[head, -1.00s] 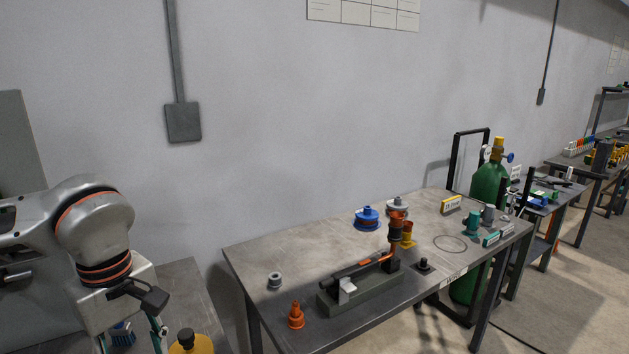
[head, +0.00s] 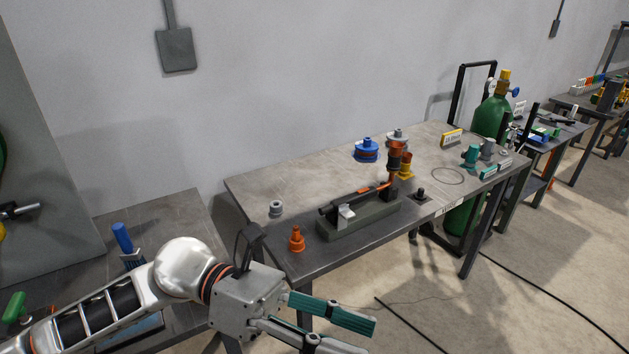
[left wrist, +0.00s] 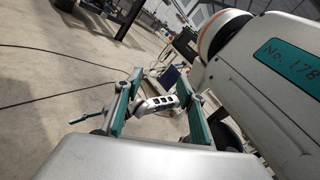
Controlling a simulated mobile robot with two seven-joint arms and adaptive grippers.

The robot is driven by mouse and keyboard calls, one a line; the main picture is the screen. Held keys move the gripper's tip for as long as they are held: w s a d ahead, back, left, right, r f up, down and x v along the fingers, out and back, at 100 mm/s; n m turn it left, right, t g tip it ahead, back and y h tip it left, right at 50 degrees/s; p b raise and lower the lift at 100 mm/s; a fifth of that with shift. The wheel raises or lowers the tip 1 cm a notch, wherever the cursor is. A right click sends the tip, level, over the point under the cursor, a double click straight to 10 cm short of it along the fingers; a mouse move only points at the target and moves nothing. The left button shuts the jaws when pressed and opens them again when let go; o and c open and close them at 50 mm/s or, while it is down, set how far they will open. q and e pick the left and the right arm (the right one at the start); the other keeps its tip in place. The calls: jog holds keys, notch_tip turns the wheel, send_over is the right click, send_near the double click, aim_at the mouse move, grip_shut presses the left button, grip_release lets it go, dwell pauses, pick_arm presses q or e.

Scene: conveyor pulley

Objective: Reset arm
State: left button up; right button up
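My left arm (head: 178,275) comes in from the lower left in the head view. Its gripper (head: 368,336) is in front of the workbench's near left corner and reaches past the table edge over the floor, pointing right. In the left wrist view the two teal-padded fingers (left wrist: 162,88) stand apart with a gap between them, and they hold nothing that I can make out. A pale part with dark holes (left wrist: 158,104) shows between them, and I cannot tell what it is. My right gripper is not in the head view.
A workbench (head: 300,190) holds an orange fitting (head: 296,239), a grey fixture (head: 357,220), a blue pulley (head: 367,150) and other parts. A side table (head: 160,212) with a blue-handled brush (head: 124,240) is at left. Cables lie on the floor.

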pick_arm(q)
jog(key=w+a+r+n+t+h, duration=0.1)
jog(key=w+n+t+h, duration=0.5)
jog(key=w+n+t, duration=0.8)
jog(key=w+a+f+n+t+y, duration=0.2)
jog(key=a+f+n+t+y, duration=0.7)
jog(key=n, duration=0.9)
jog(key=s+a+f+n+y, duration=0.1)
jog(key=a+f+n+y, duration=0.2)
jog(key=f+n, duration=0.35)
jog(key=a+f+n+y, duration=0.3)
jog(key=f, duration=0.7)
jog(key=s+a+f+n+g+y, duration=0.2)
jog(key=s+a+f+n+g, duration=0.1)
jog(key=s+f, duration=0.3)
jog(key=s+a+f+n+g+y, duration=0.2)
jog(key=s+a+f+n, duration=0.2)
jog(key=s+f, duration=0.3)
notch_tip(320, 180, down, 4)
jog(key=shift+a+g+y, duration=0.4)
jog(key=shift+a, duration=0.2)
